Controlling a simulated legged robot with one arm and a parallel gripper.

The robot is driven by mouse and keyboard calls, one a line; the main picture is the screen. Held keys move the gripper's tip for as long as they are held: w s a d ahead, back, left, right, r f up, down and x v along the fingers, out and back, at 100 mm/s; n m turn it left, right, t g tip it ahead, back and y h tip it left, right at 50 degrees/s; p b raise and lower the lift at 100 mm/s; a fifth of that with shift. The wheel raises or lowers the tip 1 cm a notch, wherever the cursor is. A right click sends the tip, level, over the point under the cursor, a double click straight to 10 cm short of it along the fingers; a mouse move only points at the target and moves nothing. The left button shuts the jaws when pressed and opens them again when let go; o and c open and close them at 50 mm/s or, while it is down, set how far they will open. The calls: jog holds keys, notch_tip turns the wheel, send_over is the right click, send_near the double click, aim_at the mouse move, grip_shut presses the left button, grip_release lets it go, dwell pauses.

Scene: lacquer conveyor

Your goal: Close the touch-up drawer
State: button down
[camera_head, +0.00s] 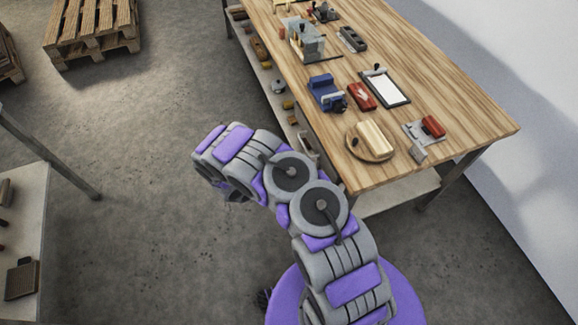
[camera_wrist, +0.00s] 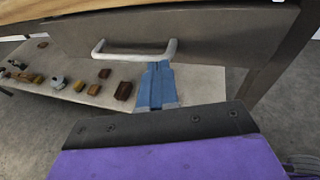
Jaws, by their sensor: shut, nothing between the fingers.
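A grey drawer front (camera_wrist: 225,35) fills the top of the wrist view, with a pale bar handle (camera_wrist: 135,56) across it. How far the drawer stands open cannot be told. My gripper (camera_wrist: 158,66) has its blue fingers together and empty, with the tips at the right end of the handle. Whether they touch the handle or the drawer front I cannot tell. In the head view my own arm hides most of my gripper, and the drawer front cannot be made out.
The wooden workbench (camera_head: 455,125) carries a clipboard (camera_head: 385,87), a red box (camera_head: 361,96), a blue tool (camera_head: 326,93) and a round wooden board (camera_head: 355,151). Its lower shelf (camera_wrist: 205,82) holds several small blocks. A pallet (camera_head: 92,30) lies back left. The floor left of my arm is clear.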

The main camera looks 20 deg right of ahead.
aim_at(314, 156)
jog(key=d, duration=0.4)
jog(key=shift+s+d, duration=0.1)
jog(key=shift+s, duration=0.1)
jog(key=shift+w+a, duration=0.1)
jog(key=shift+a, duration=0.2)
jog(key=shift+d, duration=0.1)
jog(key=shift+r, duration=0.1)
